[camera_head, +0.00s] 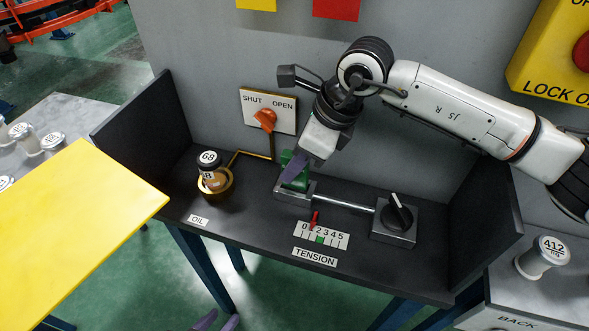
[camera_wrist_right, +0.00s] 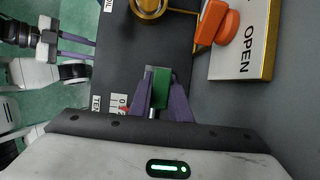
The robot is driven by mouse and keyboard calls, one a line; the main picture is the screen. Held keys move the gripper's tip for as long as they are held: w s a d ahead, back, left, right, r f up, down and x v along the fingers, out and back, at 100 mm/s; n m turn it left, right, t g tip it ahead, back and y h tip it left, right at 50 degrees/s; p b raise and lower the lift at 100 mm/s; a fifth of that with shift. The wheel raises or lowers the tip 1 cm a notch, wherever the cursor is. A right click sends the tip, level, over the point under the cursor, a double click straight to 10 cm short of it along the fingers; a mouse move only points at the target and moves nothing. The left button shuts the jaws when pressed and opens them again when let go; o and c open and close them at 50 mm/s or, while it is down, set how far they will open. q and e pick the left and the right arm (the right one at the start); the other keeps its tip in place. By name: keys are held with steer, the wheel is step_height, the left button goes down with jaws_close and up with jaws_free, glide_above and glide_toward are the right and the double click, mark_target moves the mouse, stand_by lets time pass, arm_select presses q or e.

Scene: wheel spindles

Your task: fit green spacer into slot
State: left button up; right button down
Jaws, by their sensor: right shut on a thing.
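The green spacer (camera_head: 296,168) stands at the metal block (camera_head: 292,195) on the left end of the tension rod. It also shows in the right wrist view (camera_wrist_right: 160,88), between the two purple fingers. My right gripper (camera_head: 296,172) is shut on it from above; it also shows in the wrist view (camera_wrist_right: 163,100). The fingers hide part of the spacer, and I cannot tell how deep it sits in the slot.
The tension scale (camera_head: 320,236) with a red pointer lies in front of the rod (camera_head: 343,203). A black knob (camera_head: 400,213) is right of it. A jar marked 68 (camera_head: 208,170) stands in a brass ring (camera_head: 216,184). An orange valve handle (camera_head: 265,120) is on the back wall.

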steer(key=shift+s+d+f, duration=0.15)
steer(key=shift+s+f, duration=0.1)
steer(key=shift+f, duration=0.3)
steer(key=shift+s+d+f, duration=0.1)
steer(key=shift+s+f, duration=0.1)
steer(key=shift+f, duration=0.3)
steer(key=c, duration=1.6)
jaws_free()
steer(key=shift+w+f, duration=0.1)
steer(key=shift+w, duration=0.05)
steer(key=shift+c, duration=0.2)
steer(key=shift+w+a, duration=0.1)
steer(key=shift+r, duration=0.25)
steer(key=shift+r, duration=0.3)
steer(key=w+v, duration=0.1)
steer(key=v, duration=0.6)
steer(key=shift+s, duration=0.45)
steer(key=shift+s, duration=0.1)
